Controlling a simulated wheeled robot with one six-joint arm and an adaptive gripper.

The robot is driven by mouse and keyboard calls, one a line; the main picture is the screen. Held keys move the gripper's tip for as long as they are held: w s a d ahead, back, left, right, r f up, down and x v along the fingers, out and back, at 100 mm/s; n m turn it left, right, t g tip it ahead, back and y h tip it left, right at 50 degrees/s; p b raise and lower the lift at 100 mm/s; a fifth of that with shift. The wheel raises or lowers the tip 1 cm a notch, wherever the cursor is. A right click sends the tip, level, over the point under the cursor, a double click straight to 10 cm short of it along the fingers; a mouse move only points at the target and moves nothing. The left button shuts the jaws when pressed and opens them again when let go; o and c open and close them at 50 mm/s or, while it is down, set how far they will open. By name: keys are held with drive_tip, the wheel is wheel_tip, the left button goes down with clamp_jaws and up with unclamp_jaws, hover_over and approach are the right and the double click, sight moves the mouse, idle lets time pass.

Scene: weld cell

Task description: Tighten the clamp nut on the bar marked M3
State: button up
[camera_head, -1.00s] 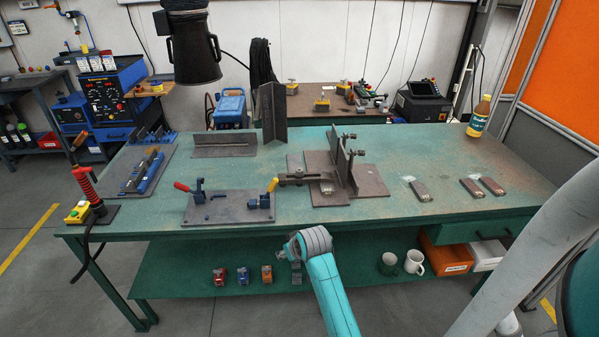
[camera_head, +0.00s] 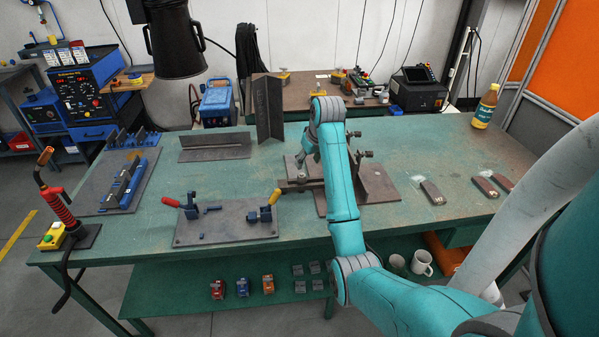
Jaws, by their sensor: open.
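The weld fixture (camera_head: 385,188) stands on the bench right of centre, with dark base plates and upright plates. Two small clamp screws stick out of it, an upper one (camera_head: 353,134) and a lower one (camera_head: 367,154). A dark clamp bar (camera_head: 292,187) lies low at the fixture's left side. No M3 marking is legible on any part. My gripper (camera_head: 302,160) is open, above the fixture's left part and left of the clamp screws. It is small and partly hidden by my own wrist. My arm covers much of the fixture's middle, so contact cannot be told.
A plate with red- and yellow-handled toggle clamps (camera_head: 225,232) lies front left. An angle piece (camera_head: 267,108) stands behind my gripper. Small bars (camera_head: 432,193) and a bottle (camera_head: 485,106) are at the right.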

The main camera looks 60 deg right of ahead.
sight(303, 174)
drive_tip(key=x, duration=1)
clamp_jaws()
